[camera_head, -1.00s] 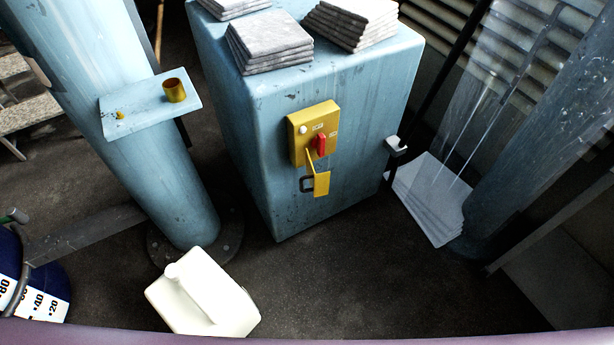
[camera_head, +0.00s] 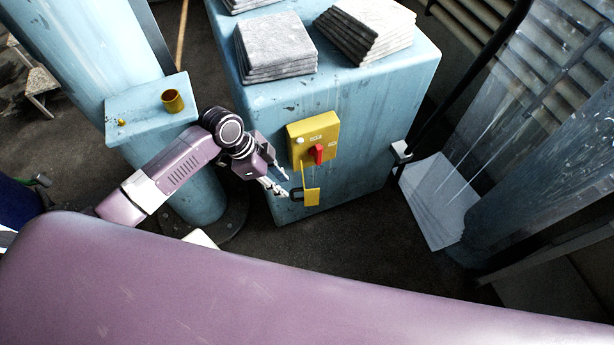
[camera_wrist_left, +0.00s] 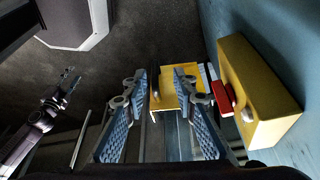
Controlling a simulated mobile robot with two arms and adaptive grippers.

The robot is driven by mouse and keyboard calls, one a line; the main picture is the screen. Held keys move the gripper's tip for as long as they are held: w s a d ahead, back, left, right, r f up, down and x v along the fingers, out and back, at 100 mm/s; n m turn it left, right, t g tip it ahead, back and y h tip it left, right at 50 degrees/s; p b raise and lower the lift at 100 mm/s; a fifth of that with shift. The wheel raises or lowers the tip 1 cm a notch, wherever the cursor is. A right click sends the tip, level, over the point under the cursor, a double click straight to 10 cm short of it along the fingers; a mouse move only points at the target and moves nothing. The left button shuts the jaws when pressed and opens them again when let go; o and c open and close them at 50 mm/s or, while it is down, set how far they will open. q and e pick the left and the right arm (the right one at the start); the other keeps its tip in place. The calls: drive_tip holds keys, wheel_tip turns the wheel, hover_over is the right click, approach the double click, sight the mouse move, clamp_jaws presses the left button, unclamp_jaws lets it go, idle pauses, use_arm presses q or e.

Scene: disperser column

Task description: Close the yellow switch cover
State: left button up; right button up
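The yellow switch box (camera_head: 325,132) is mounted on the front of the blue cabinet, with a red switch (camera_head: 318,154) on it. Its yellow cover (camera_head: 312,197) hangs open below the box. My left gripper (camera_head: 281,183) is just left of the cover, its fingers pointing towards it. In the left wrist view the gripper (camera_wrist_left: 161,80) is open, and the cover (camera_wrist_left: 178,82) shows beyond and between the fingers; I cannot tell whether they touch. The box (camera_wrist_left: 262,95) and red switch (camera_wrist_left: 222,98) lie to the right.
The blue cabinet (camera_head: 365,120) carries stacks of grey slabs (camera_head: 275,48). A transparent panel and another column (camera_head: 550,170) are at right.

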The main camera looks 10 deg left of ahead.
sight(291, 192)
use_arm(q)
drive_tip(key=shift+m, duration=0.5)
drive_tip(key=d+f, duration=0.3)
drive_tip(key=shift+s+f+p, duration=0.15)
drive_tip(key=shift+f+p, duration=0.15)
drive_tip(key=shift+p, duration=0.05)
drive_tip(key=shift+d+f, duration=0.1)
drive_tip(key=shift+f, duration=0.55)
use_arm(e)
drive_tip(key=shift+s+a+r, duration=0.25)
drive_tip(key=shift+a+r, duration=0.05)
drive_tip(key=shift+r, duration=0.3)
use_arm(q)
clamp_jaws()
use_arm(e)
drive_tip(key=shift+w+d, duration=0.1)
drive_tip(key=shift+d, duration=0.1)
